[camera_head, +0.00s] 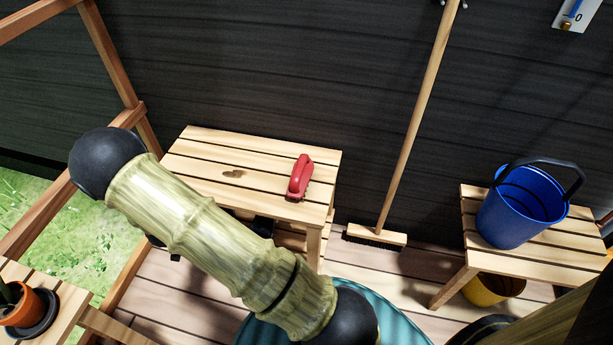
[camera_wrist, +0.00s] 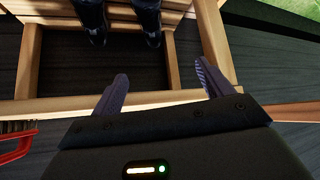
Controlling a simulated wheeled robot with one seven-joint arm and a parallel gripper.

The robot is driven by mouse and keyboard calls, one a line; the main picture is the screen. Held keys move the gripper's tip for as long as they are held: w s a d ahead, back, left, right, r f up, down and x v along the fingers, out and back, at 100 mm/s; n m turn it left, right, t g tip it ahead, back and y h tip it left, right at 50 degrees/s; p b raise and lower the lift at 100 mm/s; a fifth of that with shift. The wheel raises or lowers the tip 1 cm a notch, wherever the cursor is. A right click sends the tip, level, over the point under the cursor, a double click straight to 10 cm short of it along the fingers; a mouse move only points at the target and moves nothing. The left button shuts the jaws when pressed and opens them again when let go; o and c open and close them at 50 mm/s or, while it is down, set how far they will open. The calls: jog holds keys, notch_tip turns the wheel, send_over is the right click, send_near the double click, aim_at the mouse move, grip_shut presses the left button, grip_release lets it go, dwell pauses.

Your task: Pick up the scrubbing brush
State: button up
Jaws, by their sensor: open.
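The red scrubbing brush (camera_head: 300,177) lies on the right part of a slatted wooden bench (camera_head: 215,150) in the head view. In the wrist view the brush's red handle and bristles (camera_wrist: 17,143) show at the lower left edge, partly cut off. My gripper (camera_wrist: 162,70) is open, with nothing between its two fingers. The brush is off to the left of the fingers there, not between them. In the head view my arm crosses in front of the bench, and I cannot make out the gripper clearly.
Dark boots (camera_wrist: 122,20) stand among wooden slats beyond my fingers. A broom (camera_head: 376,237) leans on the dark wall. A blue bucket (camera_head: 520,215) stands on a right-hand bench, with a yellow bucket (camera_head: 490,289) below. A potted plant (camera_head: 22,310) is at lower left.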

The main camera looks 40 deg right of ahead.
jog(key=s+d+r+n+g+y, duration=0.1)
jog(key=s+r+y, duration=0.25)
jog(key=r, duration=0.65)
jog(key=s+d+r+n+g, duration=0.1)
jog(key=s+d+r+n, duration=0.1)
jog(key=s+r, duration=0.4)
jog(key=s+d+r+n+g+p, duration=0.1)
jog(key=s+d+r, duration=0.4)
jog(key=s, duration=1)
jog(key=shift+d+r+n+g+y, duration=0.15)
jog(key=shift+r+n+g+y, duration=0.2)
jog(key=shift+r+n+g, duration=0.4)
jog(key=shift+s+r, duration=0.1)
jog(key=shift+r, duration=0.1)
jog(key=shift+c, duration=0.2)
